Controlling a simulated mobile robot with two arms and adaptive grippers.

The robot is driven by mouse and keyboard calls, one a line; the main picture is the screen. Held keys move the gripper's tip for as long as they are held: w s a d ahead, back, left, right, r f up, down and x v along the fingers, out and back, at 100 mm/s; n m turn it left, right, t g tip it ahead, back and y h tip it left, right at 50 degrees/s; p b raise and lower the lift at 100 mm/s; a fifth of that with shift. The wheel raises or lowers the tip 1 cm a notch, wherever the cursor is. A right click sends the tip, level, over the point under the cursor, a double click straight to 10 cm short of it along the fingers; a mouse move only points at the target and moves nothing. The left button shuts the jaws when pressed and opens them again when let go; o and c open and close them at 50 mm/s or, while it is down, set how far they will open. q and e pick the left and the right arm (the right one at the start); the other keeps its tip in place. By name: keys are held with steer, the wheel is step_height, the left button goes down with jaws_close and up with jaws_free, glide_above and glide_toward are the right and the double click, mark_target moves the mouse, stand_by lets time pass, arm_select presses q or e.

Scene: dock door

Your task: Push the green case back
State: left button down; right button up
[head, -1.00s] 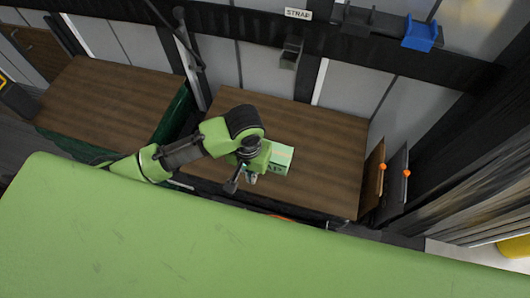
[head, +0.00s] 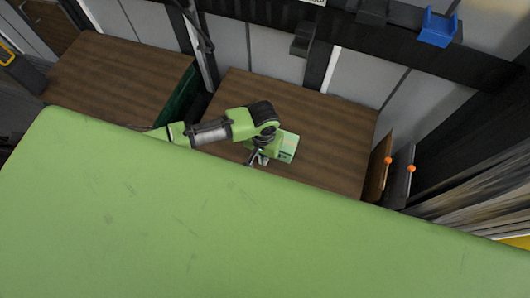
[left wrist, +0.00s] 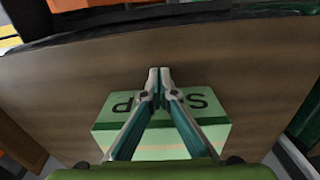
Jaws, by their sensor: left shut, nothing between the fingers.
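The green case (head: 288,148) stands on the right-hand wooden table, with a paler green top. In the left wrist view the case (left wrist: 212,137) shows dark letters, seen upside down, partly hidden by the fingers. My left gripper (head: 261,160) is at the case's left and near side in the head view, partly hidden by its own arm. In the left wrist view its fingers (left wrist: 160,72) are shut with nothing between them and lie across the view of the case. I cannot tell whether they touch it. My right gripper is not in view.
Bare wooden tabletop (head: 325,120) lies behind and right of the case. Another wooden table (head: 115,85) stands to the left, across a gap. Two upright panels with orange knobs (head: 388,160) stand at the right. A blue holder (head: 438,28) hangs on the back rail.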

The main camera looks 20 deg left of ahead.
mark_target(283, 120)
arm_select(q)
steer(key=shift+w+d, duration=0.1)
steer(key=shift+w, duration=0.6)
steer(key=w, duration=0.4)
steer(key=w+b, duration=0.1)
steer(key=w, duration=0.1)
steer(key=shift+w+d, duration=0.3)
steer(key=w+b, duration=0.1)
steer(key=w, duration=0.2)
steer(key=w+b, duration=0.3)
steer(key=w, duration=0.2)
steer(key=shift+w+d+f, duration=0.15)
steer(key=shift+w+d, duration=0.15)
steer(key=shift+w, duration=0.05)
steer(key=shift+w+b, duration=0.4)
steer(key=shift+r, duration=0.2)
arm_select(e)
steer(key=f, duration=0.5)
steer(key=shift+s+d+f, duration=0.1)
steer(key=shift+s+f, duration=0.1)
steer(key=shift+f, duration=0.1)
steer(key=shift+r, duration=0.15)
